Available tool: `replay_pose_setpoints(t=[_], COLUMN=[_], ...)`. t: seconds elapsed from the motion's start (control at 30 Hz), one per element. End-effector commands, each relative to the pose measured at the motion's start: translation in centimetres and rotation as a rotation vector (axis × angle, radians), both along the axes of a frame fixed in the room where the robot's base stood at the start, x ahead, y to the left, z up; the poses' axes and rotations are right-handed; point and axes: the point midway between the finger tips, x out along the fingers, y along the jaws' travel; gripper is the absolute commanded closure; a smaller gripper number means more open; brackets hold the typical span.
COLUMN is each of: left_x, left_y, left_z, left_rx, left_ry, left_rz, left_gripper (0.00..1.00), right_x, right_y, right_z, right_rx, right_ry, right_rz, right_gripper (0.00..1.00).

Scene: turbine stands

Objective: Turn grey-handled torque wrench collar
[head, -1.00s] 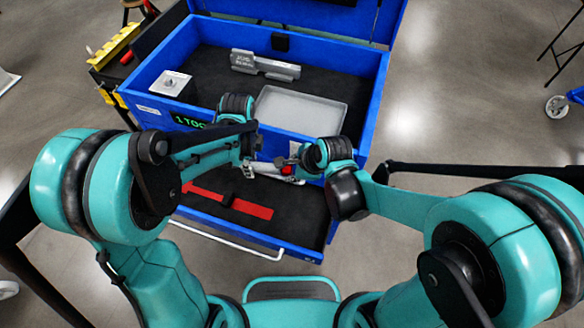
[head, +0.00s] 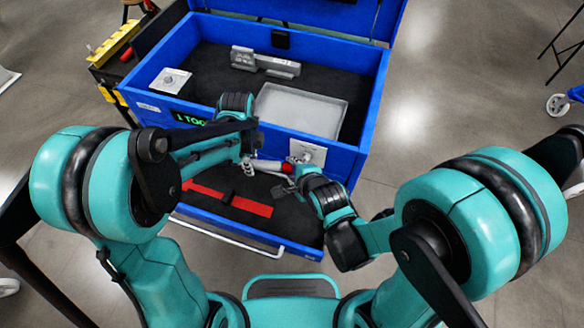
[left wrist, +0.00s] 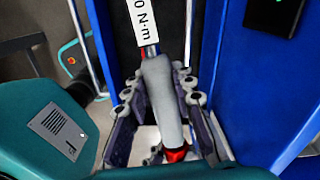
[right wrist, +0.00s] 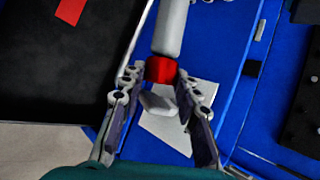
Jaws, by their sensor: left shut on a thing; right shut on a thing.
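The torque wrench has a grey handle (left wrist: 165,95) and a red collar (right wrist: 161,70) with a grey end piece (right wrist: 160,102) beyond it. The wrench is held across the front of the blue tool chest, and its collar also shows in the head view (head: 287,167). My left gripper (head: 249,163) is shut on the grey handle; its fingers (left wrist: 160,75) lie along both sides. My right gripper (right wrist: 159,82) is shut at the collar end, with fingertips flanking the red band. In the head view my right gripper (head: 291,181) is just below the collar. Exact finger contact is hard to see.
The blue chest (head: 345,158) holds a grey tray (head: 335,116), a grey metal part (head: 265,63) and a square plate (head: 170,81). Its open drawer below has a red strip (head: 205,192). A white label (head: 312,151) is on the chest front.

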Motion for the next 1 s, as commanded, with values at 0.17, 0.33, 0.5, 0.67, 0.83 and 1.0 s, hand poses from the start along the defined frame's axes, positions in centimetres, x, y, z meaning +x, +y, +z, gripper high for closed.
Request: replay_pose_setpoints(t=[0.17, 0.33, 0.5, 0.67, 0.83, 1.0], left_x=[0.1, 0.1, 0.1, 0.1, 0.1, 0.1], left_y=[0.0, 0.0, 0.0, 0.0, 0.0, 0.0], left_z=[0.0, 0.0, 0.0, 0.0, 0.0, 0.0], left_rx=[0.003, 0.002, 0.003, 0.002, 0.002, 0.002], left_ry=[-0.002, -0.003, -0.002, -0.002, -0.002, -0.002], left_rz=[0.000, 0.000, 0.000, 0.000, 0.001, 0.001], left_gripper=[1.00, 1.00, 1.00, 1.00, 1.00, 1.00], right_x=[0.0, 0.1, 0.0, 0.0, -0.4, -1.5], right_y=[0.1, 0.1, 0.1, 0.1, -0.1, -0.6], right_z=[0.1, 0.2, 0.1, 0.1, 0.6, 1.6], right_rx=[0.005, 0.006, 0.005, 0.004, 0.004, 0.004], right_ry=[-0.004, -0.005, -0.003, -0.002, -0.002, -0.002], right_rz=[0.000, 0.001, 0.000, 0.000, 0.000, 0.000], right_gripper=[0.98, 0.53, 0.48, 0.48, 0.48, 0.48])
